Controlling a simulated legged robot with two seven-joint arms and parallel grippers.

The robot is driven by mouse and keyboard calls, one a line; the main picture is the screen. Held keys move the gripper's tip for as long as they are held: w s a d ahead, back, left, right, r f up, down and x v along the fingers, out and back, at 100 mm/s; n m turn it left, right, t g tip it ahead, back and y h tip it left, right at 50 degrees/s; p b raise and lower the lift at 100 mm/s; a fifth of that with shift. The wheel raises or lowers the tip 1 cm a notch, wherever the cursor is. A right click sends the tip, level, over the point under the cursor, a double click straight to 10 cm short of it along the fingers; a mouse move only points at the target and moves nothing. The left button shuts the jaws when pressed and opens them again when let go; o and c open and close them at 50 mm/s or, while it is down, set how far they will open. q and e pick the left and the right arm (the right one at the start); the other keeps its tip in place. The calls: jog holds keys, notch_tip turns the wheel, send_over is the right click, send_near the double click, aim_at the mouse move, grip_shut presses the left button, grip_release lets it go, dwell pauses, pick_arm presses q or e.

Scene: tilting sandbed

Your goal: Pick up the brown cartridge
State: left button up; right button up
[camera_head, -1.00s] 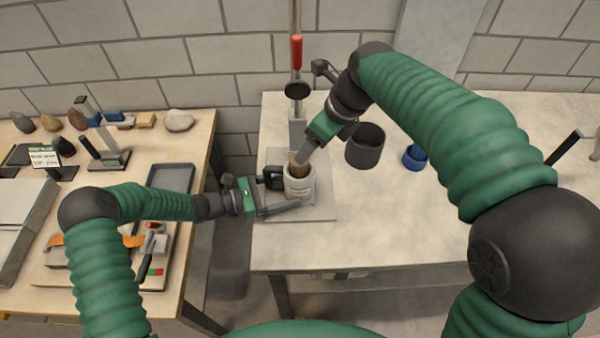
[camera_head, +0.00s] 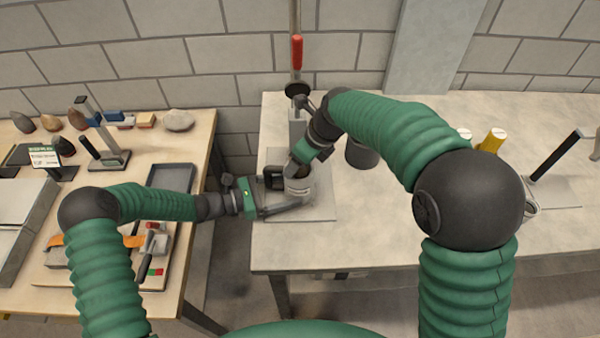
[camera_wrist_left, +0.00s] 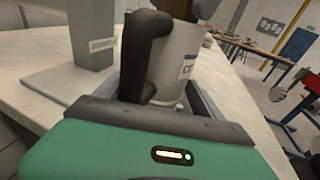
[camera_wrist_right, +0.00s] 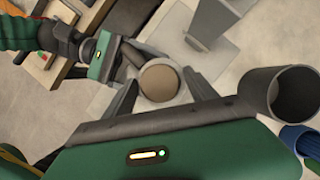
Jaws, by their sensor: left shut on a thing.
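The brown cartridge (camera_wrist_right: 158,80) shows its round top in the right wrist view, sitting inside a light grey cup (camera_wrist_left: 178,60). In the head view the cup (camera_head: 298,190) stands on a grey plate, and my right gripper hides the cartridge. My left gripper (camera_head: 283,198) is shut on the cup, from the left at its dark handle (camera_wrist_left: 145,45). My right gripper (camera_wrist_right: 162,92) is above the cup, pointing down. Its fingers are apart, one on each side of the cartridge top, with no visible contact.
A dark grey cylinder (camera_wrist_right: 296,93) stands close to the right gripper, with a blue item (camera_wrist_right: 302,140) beside it. A stand with a red handle (camera_head: 297,52) rises behind the cup. A yellow item (camera_head: 493,140) is at the right. The table front (camera_head: 390,235) is clear.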

pick_arm(q)
jog(key=shift+w+a, duration=0.25)
jog(key=shift+a, duration=0.05)
pick_arm(e)
grip_shut()
